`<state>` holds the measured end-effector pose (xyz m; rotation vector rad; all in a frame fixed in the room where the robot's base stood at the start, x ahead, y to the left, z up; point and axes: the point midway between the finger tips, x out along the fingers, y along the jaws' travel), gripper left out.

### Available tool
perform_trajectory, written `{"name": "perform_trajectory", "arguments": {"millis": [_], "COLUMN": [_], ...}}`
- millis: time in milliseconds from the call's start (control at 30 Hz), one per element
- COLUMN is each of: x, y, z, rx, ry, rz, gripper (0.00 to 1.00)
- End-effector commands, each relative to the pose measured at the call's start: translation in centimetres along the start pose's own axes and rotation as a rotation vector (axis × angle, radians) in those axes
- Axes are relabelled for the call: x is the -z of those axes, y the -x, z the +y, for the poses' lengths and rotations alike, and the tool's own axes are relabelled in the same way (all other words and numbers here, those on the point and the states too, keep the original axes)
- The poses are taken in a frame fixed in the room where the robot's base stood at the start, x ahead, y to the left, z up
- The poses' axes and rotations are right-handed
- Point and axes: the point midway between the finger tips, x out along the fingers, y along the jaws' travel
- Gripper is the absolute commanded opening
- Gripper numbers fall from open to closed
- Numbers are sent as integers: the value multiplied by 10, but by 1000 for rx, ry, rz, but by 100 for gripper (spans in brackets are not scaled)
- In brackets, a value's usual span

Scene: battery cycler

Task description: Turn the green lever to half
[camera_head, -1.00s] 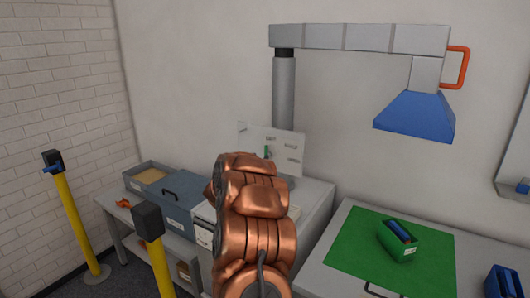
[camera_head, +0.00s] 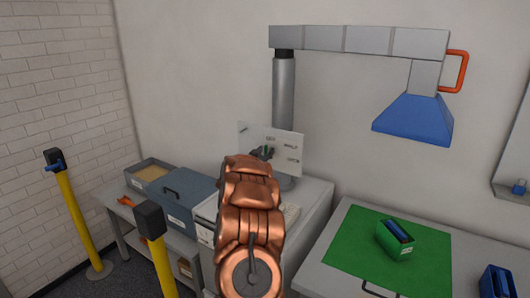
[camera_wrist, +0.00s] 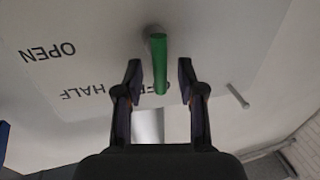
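The green lever (camera_wrist: 159,62) shows in the wrist view on a light panel with the printed words OPEN and HALF and a partly hidden word. The lever's free end lies between the two fingertips of my gripper (camera_wrist: 160,82), with a gap on each side. My gripper is open. In the head view the panel (camera_head: 289,137) stands upright on the grey bench unit. My copper-coloured arm hides the panel's lower part.
A grey peg (camera_wrist: 238,96) sticks out of the panel right of the lever. A blue extraction hood (camera_head: 413,117) hangs at the right. A green mat (camera_head: 345,250) holds a green bin (camera_head: 397,247). Yellow posts (camera_head: 160,268) stand at the left.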

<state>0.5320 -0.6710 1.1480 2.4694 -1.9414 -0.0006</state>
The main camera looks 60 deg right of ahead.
Motion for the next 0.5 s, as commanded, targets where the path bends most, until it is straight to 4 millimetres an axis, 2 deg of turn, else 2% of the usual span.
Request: {"name": "perform_trajectory", "arguments": {"millis": [100, 400, 500], "x": [0, 0, 0], "y": [0, 0, 0], "z": [0, 0, 0], "rx": [0, 0, 0], "ry": [0, 0, 0], "rz": [0, 0, -1], "gripper": [39, 8, 0]}}
